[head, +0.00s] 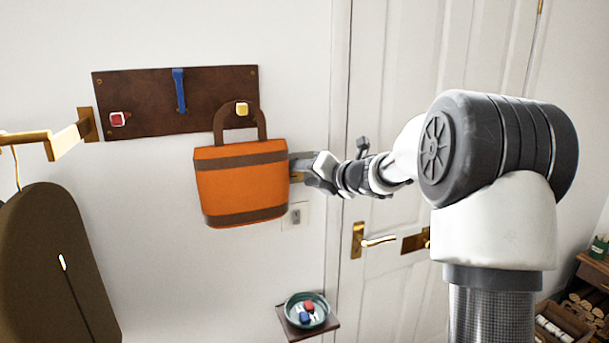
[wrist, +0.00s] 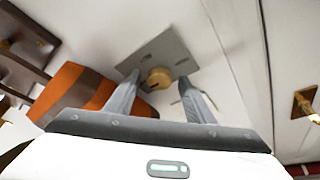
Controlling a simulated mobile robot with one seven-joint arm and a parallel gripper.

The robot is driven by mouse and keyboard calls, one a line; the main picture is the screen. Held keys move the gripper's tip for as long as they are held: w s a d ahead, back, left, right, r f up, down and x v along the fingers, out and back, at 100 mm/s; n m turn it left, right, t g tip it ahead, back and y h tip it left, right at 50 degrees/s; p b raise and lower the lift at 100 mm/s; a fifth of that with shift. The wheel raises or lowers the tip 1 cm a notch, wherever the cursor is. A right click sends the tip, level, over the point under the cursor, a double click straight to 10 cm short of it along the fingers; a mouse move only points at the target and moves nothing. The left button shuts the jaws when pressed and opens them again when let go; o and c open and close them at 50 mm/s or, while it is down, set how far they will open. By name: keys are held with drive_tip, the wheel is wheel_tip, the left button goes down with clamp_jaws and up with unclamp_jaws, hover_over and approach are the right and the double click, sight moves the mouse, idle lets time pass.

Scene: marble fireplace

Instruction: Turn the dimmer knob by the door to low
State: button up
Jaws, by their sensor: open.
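The dimmer knob (wrist: 159,77) is a round brass-coloured knob on a grey plate (wrist: 177,47) in the wrist view. Dark marks show on the plate around it. My gripper (wrist: 160,81) is open, with one finger on each side of the knob. I cannot tell whether the fingers touch it. The knob's setting is too small to read. In the head view my gripper (head: 307,170) is at the wall just right of the orange bag, and the knob is not clearly visible. The white door (head: 391,165) stands to the right.
An orange bag (head: 240,187) hangs from a dark hook board (head: 155,95), close beside my gripper. A small switch plate (head: 296,216) is below. A brass door handle (head: 375,241) is lower right. A small shelf with a teal dish (head: 293,312) is further down.

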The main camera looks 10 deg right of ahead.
drive_tip(key=c, duration=1.1)
drive_tip(key=shift+o, duration=0.2)
drive_tip(key=shift+f, duration=0.1)
drive_tip(key=m+b, duration=0.1)
drive_tip(key=m+t+y+b, duration=0.1)
drive_tip(key=m, duration=0.1)
drive_tip(key=shift+d+f+y, duration=0.2)
drive_tip(key=shift+f+y, duration=0.1)
drive_tip(key=shift+f, duration=0.1)
drive_tip(key=m+b, duration=0.2)
drive_tip(key=m+t+y+b, duration=0.1)
drive_tip(key=m, duration=0.1)
drive_tip(key=shift+f+b, duration=0.35)
drive_tip(key=shift+b, duration=0.05)
drive_tip(key=m+b, duration=0.1)
drive_tip(key=m, duration=0.1)
drive_tip(key=m+t+b, duration=0.1)
drive_tip(key=m+b, duration=0.1)
drive_tip(key=m+t+b, duration=0.1)
drive_tip(key=b, duration=0.1)
drive_tip(key=shift+f+m+y, duration=0.35)
drive_tip(key=shift+m+y, duration=0.05)
drive_tip(key=m+b, duration=0.1)
drive_tip(key=m, duration=0.1)
drive_tip(key=m+t+b, duration=0.1)
drive_tip(key=b, duration=0.1)
drive_tip(key=shift+a+m+t+h, duration=0.2)
drive_tip(key=shift+m+t+h, duration=0.1)
drive_tip(key=shift+m, duration=0.1)
drive_tip(key=shift+r, duration=0.1)
